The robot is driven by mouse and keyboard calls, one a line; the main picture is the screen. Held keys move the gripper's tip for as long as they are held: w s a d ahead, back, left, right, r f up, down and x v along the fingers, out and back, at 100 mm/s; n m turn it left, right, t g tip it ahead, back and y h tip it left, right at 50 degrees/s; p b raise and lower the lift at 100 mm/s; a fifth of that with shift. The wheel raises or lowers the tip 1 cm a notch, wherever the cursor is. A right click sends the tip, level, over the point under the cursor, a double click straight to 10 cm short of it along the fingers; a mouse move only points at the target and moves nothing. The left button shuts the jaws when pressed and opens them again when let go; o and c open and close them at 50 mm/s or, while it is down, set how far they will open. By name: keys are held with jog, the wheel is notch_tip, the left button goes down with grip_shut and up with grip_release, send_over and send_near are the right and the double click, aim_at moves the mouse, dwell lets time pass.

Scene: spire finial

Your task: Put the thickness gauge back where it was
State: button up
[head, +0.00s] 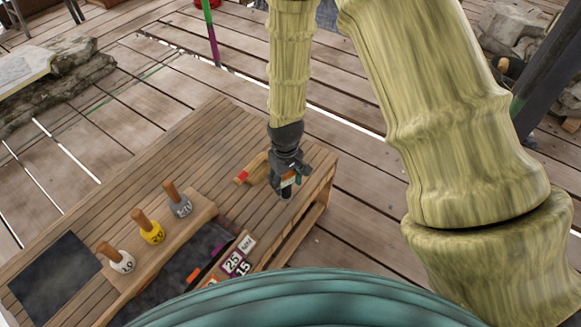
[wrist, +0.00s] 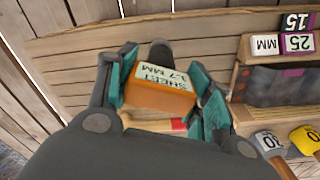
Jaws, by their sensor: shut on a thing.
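The thickness gauge appears to be the orange block (wrist: 160,97) with a pale top face marked "SHEET" and "MM" in the wrist view. My gripper (head: 286,188) is shut on it, with teal fingers on both sides. In the head view only a small orange and pale patch of the gauge (head: 288,181) shows between the fingers. My gripper is over the right end of the wooden bench (head: 215,135). I cannot tell whether the gauge touches the bench top.
A wooden piece with a red part (head: 250,170) lies beside my gripper. A wooden block carries white (head: 121,262), yellow (head: 153,232) and grey (head: 180,205) wooden-handled weights. Number tiles (head: 235,263) sit in a rack. A dark mat (head: 55,278) lies at far left.

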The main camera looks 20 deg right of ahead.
jog(key=w+d+f+b, duration=0.1)
jog(key=w+d+f, duration=0.3)
jog(key=w, duration=0.4)
jog(key=shift+f, duration=0.15)
jog(key=shift+w+d+f, duration=0.1)
jog(key=shift+f, duration=0.05)
jog(key=o, duration=1.2)
